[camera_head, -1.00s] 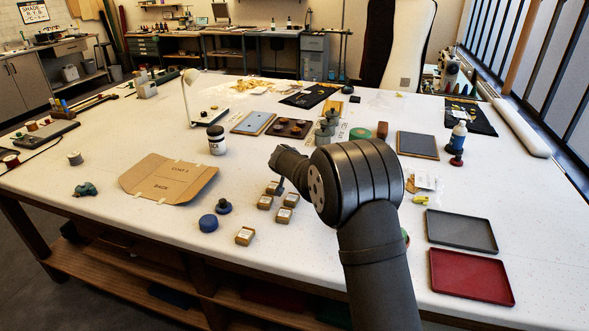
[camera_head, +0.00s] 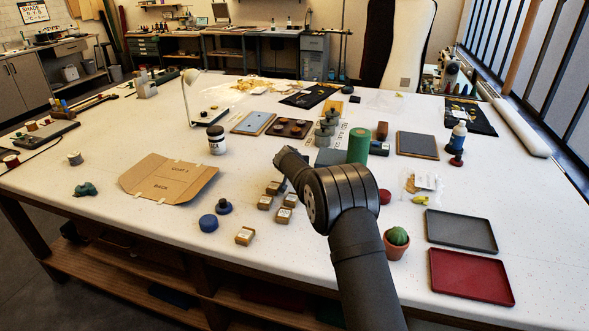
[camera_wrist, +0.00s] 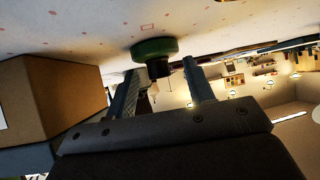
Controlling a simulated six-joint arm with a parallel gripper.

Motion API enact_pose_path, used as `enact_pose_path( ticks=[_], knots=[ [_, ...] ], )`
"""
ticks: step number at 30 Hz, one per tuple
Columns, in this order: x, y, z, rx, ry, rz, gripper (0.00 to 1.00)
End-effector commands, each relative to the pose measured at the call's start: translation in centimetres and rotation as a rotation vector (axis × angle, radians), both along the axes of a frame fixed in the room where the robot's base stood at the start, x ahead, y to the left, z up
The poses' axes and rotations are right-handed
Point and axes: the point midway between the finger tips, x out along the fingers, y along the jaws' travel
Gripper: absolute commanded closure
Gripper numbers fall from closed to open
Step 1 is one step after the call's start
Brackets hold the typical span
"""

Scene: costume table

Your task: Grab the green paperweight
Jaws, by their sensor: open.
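A green round disc with a dark knob, which I take as the green paperweight (camera_wrist: 150,48), stands on the white table in the wrist view. That view is upside down, so the knob points down in the picture. My gripper (camera_wrist: 160,68) is open. Its two fingers reach toward the paperweight, and the dark knob shows between the fingertips. I see no contact. In the head view I cannot make out this paperweight; my arm and wrist may hide it. My gripper there is mostly hidden near the small boxes.
Several small brown boxes (camera_head: 265,202) stand close to my gripper; one brown box (camera_wrist: 50,95) looms beside the fingers. A green cylinder (camera_head: 358,146) and potted cactus (camera_head: 396,241) flank my arm.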

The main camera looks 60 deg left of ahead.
Motion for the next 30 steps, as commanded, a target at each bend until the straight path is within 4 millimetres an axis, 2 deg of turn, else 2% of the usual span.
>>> enact_pose_path(
  ticks=[4, 9, 12, 23, 26, 30],
  knots=[
    [0.0, 0.0, 0.0, 0.0, 0.0, 0.0, 0.52],
    [0.0, 0.0, 0.0, 0.0, 0.0, 0.0, 0.85],
    [0.0, 0.0, 0.0, 0.0, 0.0, 0.0, 1.0],
    [0.0, 0.0, 0.5, 0.002, 0.0, -0.001, 1.0],
    [0.0, 0.0, 1.3, 0.003, -0.001, -0.001, 1.0],
    [0.0, 0.0, 3.4, 0.005, 0.0, 0.0, 1.0]
  ],
)
